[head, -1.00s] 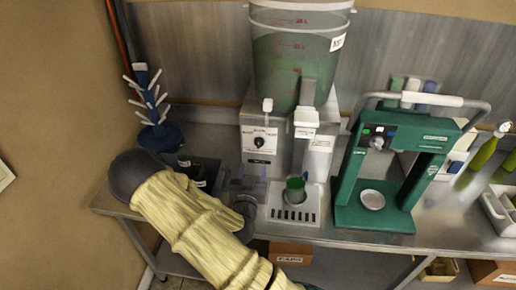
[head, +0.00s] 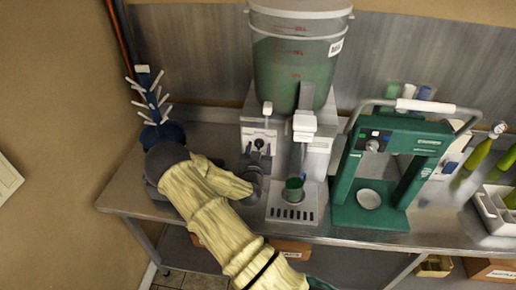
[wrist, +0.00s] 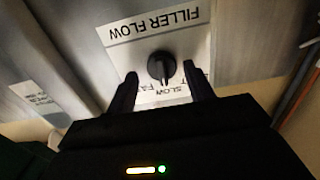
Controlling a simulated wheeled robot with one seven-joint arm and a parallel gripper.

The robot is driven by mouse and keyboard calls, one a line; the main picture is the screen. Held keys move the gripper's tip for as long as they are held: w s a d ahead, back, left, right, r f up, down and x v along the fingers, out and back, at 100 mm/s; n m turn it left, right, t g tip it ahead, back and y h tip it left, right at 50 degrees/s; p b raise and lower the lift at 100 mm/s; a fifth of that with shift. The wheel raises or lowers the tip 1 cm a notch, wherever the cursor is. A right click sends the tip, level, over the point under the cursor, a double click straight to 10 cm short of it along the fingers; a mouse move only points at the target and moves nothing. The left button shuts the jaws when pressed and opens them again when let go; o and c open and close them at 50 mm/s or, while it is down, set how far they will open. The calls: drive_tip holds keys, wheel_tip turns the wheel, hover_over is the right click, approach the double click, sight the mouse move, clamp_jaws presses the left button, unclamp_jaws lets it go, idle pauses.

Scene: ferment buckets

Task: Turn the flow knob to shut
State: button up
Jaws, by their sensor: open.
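The black flow knob (wrist: 161,67) sits on a white plate marked "FILLER FLOW" (wrist: 155,27), upside down in the wrist view. Part of the scale under the knob reads "SLOW"; other words are partly covered by my fingers. My gripper (wrist: 162,85) is open, with one finger on each side of the knob and visible gaps between. In the head view my gripper (head: 258,152) is in front of the filler's control panel (head: 247,130), its fingers overlapping the knob there. I cannot tell exactly where the knob points.
A bucket of green liquid (head: 283,75) stands above the filler. A green cup (head: 293,188) stands under the spout (head: 303,125). A green capping press (head: 400,140) stands to the right. A blue bottle tree (head: 160,135) is at the left, behind my arm.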

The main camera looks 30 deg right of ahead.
drive_tip(key=shift+a, duration=0.15)
drive_tip(key=c, duration=1)
drive_tip(key=shift+o, duration=0.2)
drive_tip(key=shift+n+b, duration=0.35)
drive_tip(key=shift+n, duration=0.05)
drive_tip(key=n+b, duration=0.2)
drive_tip(key=n, duration=0.1)
drive_tip(key=shift+w+a+f+b, duration=0.1)
drive_tip(key=shift+f+b, duration=0.05)
drive_tip(key=shift+b, duration=0.15)
drive_tip(key=n+b, duration=0.2)
drive_tip(key=n, duration=0.3)
drive_tip(key=shift+b, duration=0.3)
